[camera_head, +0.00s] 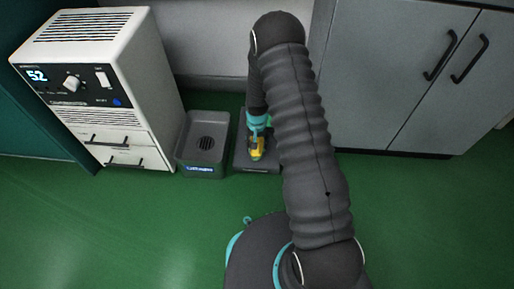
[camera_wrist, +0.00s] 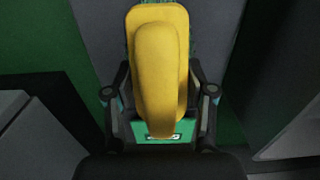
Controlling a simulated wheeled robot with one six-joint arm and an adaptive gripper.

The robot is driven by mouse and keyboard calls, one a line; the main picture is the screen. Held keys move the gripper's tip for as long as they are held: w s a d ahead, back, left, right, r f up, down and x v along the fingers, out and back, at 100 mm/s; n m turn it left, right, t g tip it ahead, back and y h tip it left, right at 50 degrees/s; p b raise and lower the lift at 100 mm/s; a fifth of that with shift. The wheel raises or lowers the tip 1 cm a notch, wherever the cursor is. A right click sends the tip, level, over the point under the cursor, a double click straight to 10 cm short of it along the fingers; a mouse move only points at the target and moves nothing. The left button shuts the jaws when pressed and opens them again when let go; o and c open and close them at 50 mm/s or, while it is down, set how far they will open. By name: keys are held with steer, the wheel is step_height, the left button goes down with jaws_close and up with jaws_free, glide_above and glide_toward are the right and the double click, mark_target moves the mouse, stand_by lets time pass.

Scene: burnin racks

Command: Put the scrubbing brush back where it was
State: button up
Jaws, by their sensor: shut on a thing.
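The scrubbing brush (camera_head: 257,153) is yellow and hangs at the end of my arm in the head view. In the wrist view the yellow brush (camera_wrist: 160,45) fills the upper middle, its rounded handle towards the camera. My gripper (camera_head: 257,136) points down and is shut on the brush. In the wrist view the fingers of my gripper (camera_wrist: 160,97) stand on both sides of it. A low dark grey tray or pad (camera_head: 242,167) lies on the floor below the brush. I cannot tell whether the brush touches it. My arm hides part of that spot.
A grey basin (camera_head: 219,142) with a drain grille stands just left of the brush. A white cabinet unit (camera_head: 95,70) with a display reading 52 is further left. Grey cupboards (camera_head: 375,80) stand at the right. The green floor (camera_head: 120,220) in front is clear.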

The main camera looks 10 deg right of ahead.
steer(key=shift+f, duration=1.65)
steer(key=shift+f+b, duration=0.15)
steer(key=shift+b, duration=0.2)
steer(key=o, duration=1.1)
